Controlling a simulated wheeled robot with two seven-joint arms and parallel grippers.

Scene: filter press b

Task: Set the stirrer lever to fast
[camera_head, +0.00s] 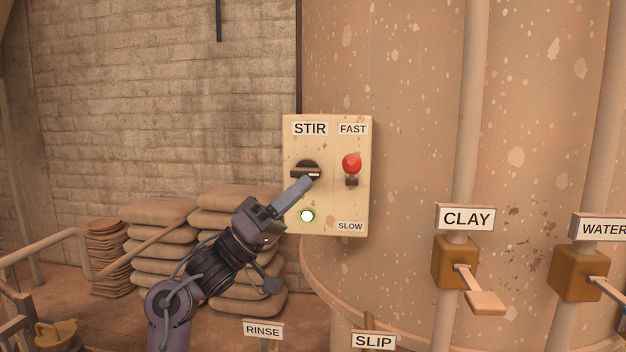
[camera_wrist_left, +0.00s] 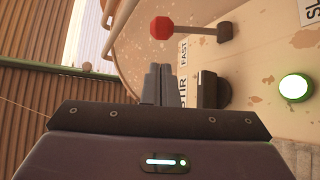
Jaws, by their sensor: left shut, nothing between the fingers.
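The cream STIR panel (camera_head: 330,222) is mounted on the tank. The stirrer lever (camera_head: 351,165) has a red knob and sits on the panel's right side, between the FAST label (camera_head: 352,129) above and the SLOW label (camera_head: 350,226) below. A black rotary knob (camera_head: 308,168) is left of it. My left gripper (camera_head: 308,182) is shut and empty, its fingertips at the lower edge of the rotary knob; I cannot tell whether they touch. In the left wrist view the shut fingers (camera_wrist_left: 158,84) are beside the knob (camera_wrist_left: 210,90), and the red lever (camera_wrist_left: 162,28) is beyond them. My right gripper is not in view.
A lit green-white lamp (camera_head: 307,216) is on the panel's lower left. CLAY (camera_head: 466,218) and WATER (camera_head: 603,229) valves with pipes stand at the right. Stacked sacks (camera_head: 160,212) lie at the left by the brick wall. RINSE (camera_head: 264,330) and SLIP (camera_head: 373,341) signs are below.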

